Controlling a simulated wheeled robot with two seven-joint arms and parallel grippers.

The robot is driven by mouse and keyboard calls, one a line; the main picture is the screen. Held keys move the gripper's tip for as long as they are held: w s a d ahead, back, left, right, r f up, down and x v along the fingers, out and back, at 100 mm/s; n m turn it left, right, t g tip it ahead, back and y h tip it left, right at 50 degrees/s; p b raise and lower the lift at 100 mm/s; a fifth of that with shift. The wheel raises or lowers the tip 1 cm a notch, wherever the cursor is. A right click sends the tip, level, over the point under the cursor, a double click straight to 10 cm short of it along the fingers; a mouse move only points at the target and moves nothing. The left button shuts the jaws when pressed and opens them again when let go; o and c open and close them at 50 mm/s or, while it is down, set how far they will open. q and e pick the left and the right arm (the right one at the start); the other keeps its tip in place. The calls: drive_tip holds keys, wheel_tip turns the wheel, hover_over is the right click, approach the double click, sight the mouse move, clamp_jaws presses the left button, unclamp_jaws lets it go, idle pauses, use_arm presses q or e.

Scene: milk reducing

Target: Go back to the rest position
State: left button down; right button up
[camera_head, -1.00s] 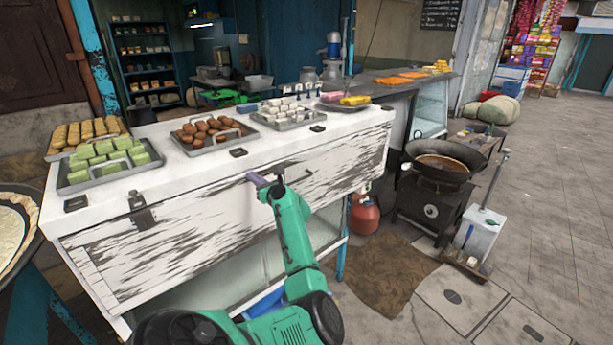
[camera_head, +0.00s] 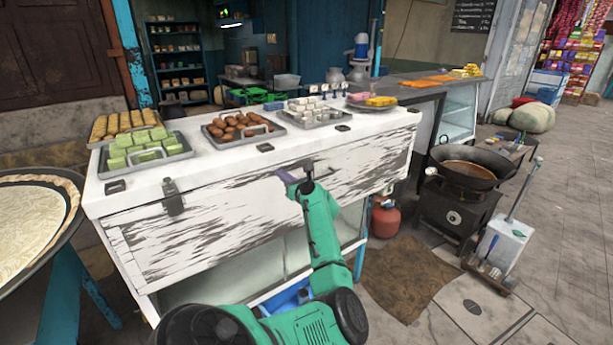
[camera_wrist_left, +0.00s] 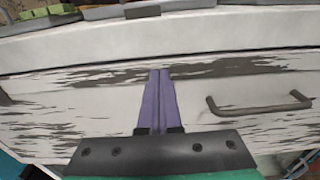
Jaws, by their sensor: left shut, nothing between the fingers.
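My left gripper (camera_head: 284,175) has purple fingers and is in front of the white, worn wooden counter (camera_head: 215,235), near its front panel. In the left wrist view the fingers (camera_wrist_left: 158,102) lie together, shut, with nothing between them. A dark bar handle (camera_wrist_left: 258,104) on the panel is to the right of the fingers and apart from them. I cannot tell whether the fingertips touch the panel. My green left arm comes up from the bottom of the head view. My right gripper is not in view.
Trays of green sweets (camera_head: 145,150), brown sweets (camera_head: 237,127) and white sweets (camera_head: 318,110) stand on the counter. A black wok (camera_head: 470,165) on a stove and a red gas cylinder (camera_head: 385,219) are at right. A large pan (camera_head: 40,215) is at left. Paved floor at far right is open.

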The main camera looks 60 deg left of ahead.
use_arm(q)
drive_tip(key=d+b, duration=0.2)
drive_tip(key=d, duration=0.9)
drive_tip(key=shift+d+r, duration=0.15)
drive_tip(key=shift+d, duration=0.15)
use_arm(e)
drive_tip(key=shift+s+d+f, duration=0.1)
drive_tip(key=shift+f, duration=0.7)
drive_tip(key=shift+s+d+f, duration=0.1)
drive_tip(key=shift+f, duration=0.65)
